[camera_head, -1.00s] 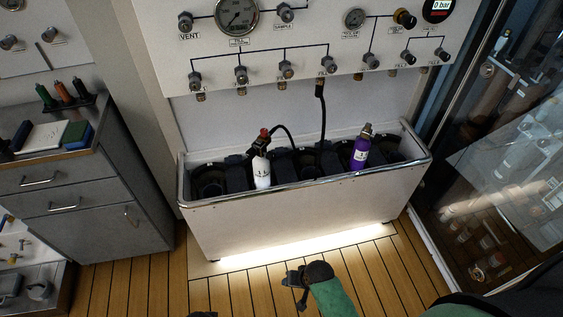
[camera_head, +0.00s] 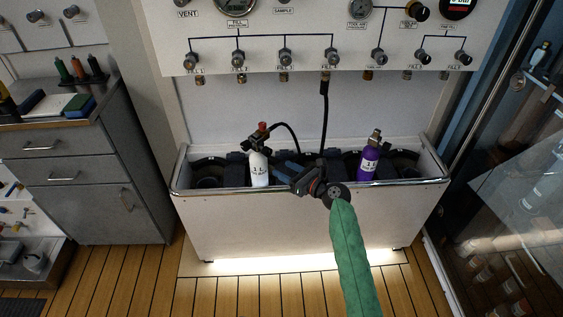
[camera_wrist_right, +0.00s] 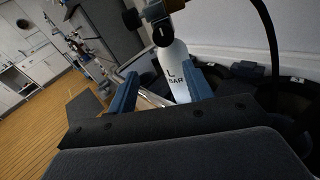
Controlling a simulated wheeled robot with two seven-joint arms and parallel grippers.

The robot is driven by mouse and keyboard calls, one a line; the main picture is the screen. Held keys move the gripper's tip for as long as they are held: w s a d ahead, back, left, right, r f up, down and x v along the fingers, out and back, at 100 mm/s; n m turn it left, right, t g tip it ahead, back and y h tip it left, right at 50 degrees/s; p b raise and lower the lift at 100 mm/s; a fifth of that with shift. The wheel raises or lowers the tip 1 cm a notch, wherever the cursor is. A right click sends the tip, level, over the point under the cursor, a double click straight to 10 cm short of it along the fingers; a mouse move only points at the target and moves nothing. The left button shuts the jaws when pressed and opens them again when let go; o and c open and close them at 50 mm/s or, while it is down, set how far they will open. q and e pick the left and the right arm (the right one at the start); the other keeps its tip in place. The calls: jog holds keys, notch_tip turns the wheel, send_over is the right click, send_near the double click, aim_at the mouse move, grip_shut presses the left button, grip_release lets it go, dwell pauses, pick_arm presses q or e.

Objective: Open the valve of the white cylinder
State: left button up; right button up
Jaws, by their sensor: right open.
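The white cylinder (camera_head: 259,168) stands upright in the trough below the panel. Its valve (camera_head: 262,138) on top has a red upper part and a black hose fitted to it. My right gripper (camera_head: 281,172) is just right of the cylinder, at the trough's front rim, with its blue fingers towards the cylinder. In the right wrist view the gripper (camera_wrist_right: 165,92) is open, and the white cylinder (camera_wrist_right: 174,65) shows beyond and between its fingers. They look apart from it. The valve's top is cut off in that view. My left gripper is not in view.
A purple cylinder (camera_head: 368,160) stands in the same trough (camera_head: 300,225), to the right. A black hose (camera_head: 324,115) hangs from the fill panel (camera_head: 290,40). A grey cabinet (camera_head: 70,180) is at left and a glass door (camera_head: 510,190) at right.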

aim_at(270, 153)
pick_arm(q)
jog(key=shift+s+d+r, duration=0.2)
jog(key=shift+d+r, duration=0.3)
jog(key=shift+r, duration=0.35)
pick_arm(e)
jog(key=shift+m, duration=0.8)
jog(key=shift+w+a+r, duration=0.3)
jog(key=shift+w+a, duration=0.5)
jog(key=shift+w, duration=0.3)
jog(key=shift+w+a+r, duration=0.35)
jog(key=shift+w+a, duration=0.5)
jog(key=shift+w, duration=0.25)
jog(key=shift+w+a+r, duration=0.3)
jog(key=shift+w+a, duration=0.5)
jog(key=shift+w, duration=0.3)
jog(key=c, duration=1)
